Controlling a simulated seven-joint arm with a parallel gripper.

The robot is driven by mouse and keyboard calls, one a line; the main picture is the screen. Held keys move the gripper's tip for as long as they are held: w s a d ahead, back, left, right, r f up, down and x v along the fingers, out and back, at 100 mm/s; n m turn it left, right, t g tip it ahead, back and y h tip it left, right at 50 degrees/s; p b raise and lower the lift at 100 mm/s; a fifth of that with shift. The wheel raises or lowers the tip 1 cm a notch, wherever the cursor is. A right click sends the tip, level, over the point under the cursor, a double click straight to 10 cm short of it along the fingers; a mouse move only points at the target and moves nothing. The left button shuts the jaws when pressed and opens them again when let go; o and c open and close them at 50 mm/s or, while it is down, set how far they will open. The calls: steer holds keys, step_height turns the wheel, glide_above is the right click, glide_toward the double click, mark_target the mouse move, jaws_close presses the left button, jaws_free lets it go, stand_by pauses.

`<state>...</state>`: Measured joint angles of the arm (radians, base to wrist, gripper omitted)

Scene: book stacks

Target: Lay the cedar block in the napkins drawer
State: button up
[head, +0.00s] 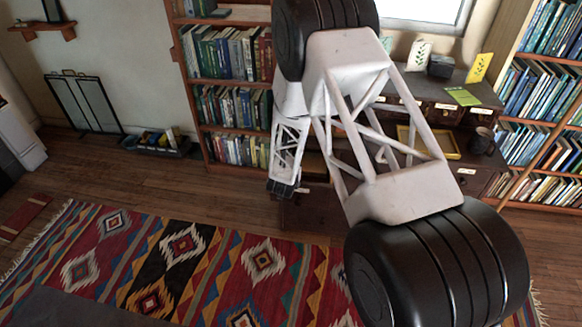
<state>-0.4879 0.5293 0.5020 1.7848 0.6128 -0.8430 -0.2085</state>
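The arm's white truss and black joints fill the middle of the head view. The dark end of my arm, where my gripper (283,188) is, hangs low at the left front of a dark wooden drawer cabinet (492,160). The fingers are too small and dark to tell open from shut or whether they hold anything. The cabinet has several drawers with pale labels (466,171), too small to read, so I cannot tell which is the napkins drawer. I cannot make out the cedar block. My arm hides much of the cabinet's left and middle.
A yellow-rimmed tray (446,155) and a dark mug (482,141) are on the cabinet. Cards (479,68) and a dark box (441,66) stand on its back. Bookcases (230,95) flank it. The patterned rug (190,265) and wooden floor in front look clear.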

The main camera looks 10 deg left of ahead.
steer(key=shift+f, duration=0.35)
steer(key=shift+s+f, duration=0.2)
steer(key=shift+f, duration=0.3)
steer(key=o, duration=0.9)
steer(key=shift+s+f, duration=0.2)
steer(key=shift+f, duration=0.05)
steer(key=shift+r, duration=0.5)
steer(key=shift+w+r+v, duration=0.1)
steer(key=shift+r+v, duration=0.1)
steer(key=shift+v, duration=1.8)
steer(key=shift+w+r+v, duration=0.1)
steer(key=shift+r+v, duration=0.1)
steer(key=shift+v, duration=1.8)
steer(key=shift+w+r+v, duration=0.1)
steer(key=shift+r+v, duration=0.15)
steer(key=shift+v, duration=1.7)
steer(key=shift+a, duration=0.1)
